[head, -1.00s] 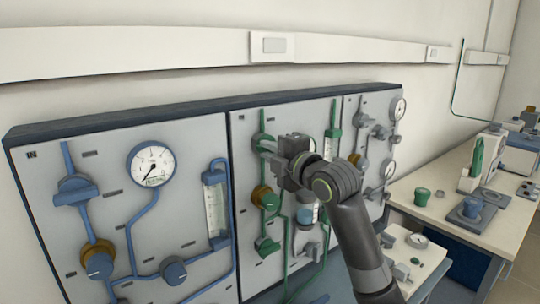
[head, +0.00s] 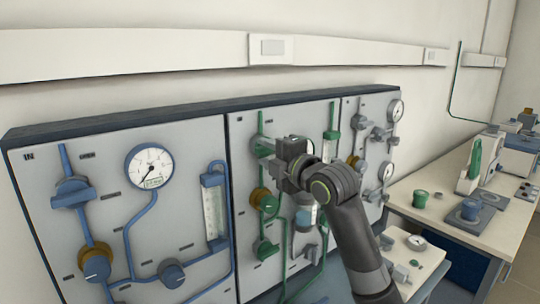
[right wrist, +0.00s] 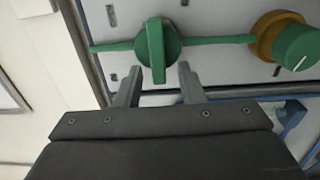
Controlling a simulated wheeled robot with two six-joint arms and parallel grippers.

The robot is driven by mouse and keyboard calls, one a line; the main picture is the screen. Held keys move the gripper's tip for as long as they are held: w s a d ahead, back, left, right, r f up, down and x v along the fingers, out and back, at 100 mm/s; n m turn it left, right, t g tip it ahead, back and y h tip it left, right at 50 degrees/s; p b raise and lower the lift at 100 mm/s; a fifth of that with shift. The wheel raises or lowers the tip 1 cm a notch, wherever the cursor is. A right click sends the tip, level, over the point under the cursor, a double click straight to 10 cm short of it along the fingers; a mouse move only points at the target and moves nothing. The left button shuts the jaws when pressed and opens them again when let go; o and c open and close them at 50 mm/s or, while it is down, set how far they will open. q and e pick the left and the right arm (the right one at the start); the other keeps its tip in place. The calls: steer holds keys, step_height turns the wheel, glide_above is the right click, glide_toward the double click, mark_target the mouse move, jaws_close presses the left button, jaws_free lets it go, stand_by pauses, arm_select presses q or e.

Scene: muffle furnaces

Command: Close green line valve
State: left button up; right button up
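The green line (head: 261,122) runs down the middle panel. Its top valve (right wrist: 157,46) has a green handle, which in the right wrist view lies across the line. In the head view my right gripper (head: 264,146) is at this valve and mostly hides it. In the right wrist view the two fingers of my right gripper (right wrist: 158,84) are apart, one on each side of the handle's near end, with gaps showing. A green knob on a brass body (right wrist: 298,47) sits farther along the line. My left gripper is not in view.
The blue line panel with a pressure gauge (head: 149,166) is at the left, and a grey line panel (head: 357,104) is at the right. A lower green valve (head: 265,249) sits below. A bench (head: 449,212) with equipment stands at the right.

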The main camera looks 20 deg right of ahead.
steer(key=shift+s, duration=0.15)
steer(key=b+v, duration=0.3)
steer(key=v, duration=1.4)
steer(key=shift+d, duration=0.1)
stand_by(0.3)
